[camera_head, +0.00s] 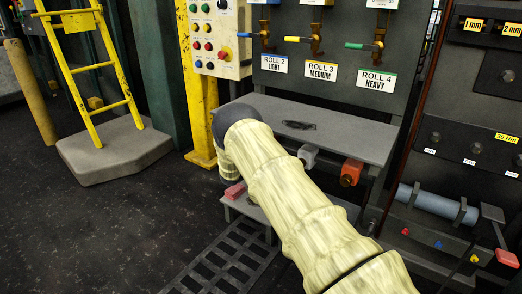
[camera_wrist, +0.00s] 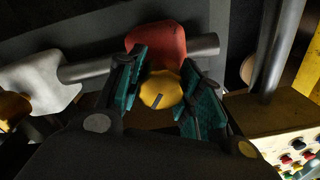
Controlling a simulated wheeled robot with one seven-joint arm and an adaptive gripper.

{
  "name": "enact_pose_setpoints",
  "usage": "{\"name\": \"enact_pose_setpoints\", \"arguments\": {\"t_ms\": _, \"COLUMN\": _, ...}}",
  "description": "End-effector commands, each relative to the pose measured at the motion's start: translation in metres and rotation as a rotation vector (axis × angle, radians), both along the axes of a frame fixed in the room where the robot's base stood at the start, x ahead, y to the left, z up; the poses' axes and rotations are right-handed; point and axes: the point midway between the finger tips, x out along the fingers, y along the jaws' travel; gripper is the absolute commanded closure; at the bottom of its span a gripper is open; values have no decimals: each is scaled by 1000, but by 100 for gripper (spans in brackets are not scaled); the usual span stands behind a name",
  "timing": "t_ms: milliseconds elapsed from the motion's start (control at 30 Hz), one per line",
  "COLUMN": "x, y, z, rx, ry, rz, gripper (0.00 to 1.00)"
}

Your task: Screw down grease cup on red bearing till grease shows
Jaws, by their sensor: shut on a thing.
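The red bearing (camera_wrist: 157,42) sits on a grey shaft in the wrist view. A yellow, lobed grease cup (camera_wrist: 160,90) with a dark mark on its face stands in front of it. My gripper (camera_wrist: 165,92) has its teal finger pads on both sides of the cup and is shut on it. I cannot make out any grease around the cup.
A grey bearing (camera_head: 308,155) and an orange bearing (camera_head: 351,172) sit under the grey shelf (camera_head: 350,132). A button panel (camera_head: 217,38) stands to the left. The floor at left is clear up to the yellow ladder (camera_head: 90,65).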

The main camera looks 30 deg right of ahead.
Motion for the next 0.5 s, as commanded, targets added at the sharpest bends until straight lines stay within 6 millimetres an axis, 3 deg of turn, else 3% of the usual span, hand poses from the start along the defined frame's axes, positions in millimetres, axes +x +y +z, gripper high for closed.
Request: {"name": "enact_pose_setpoints", "arguments": {"t_ms": 500, "x": -1, "y": 0, "z": -1, "rx": 22, "ry": -50, "rz": -2, "gripper": 88}}
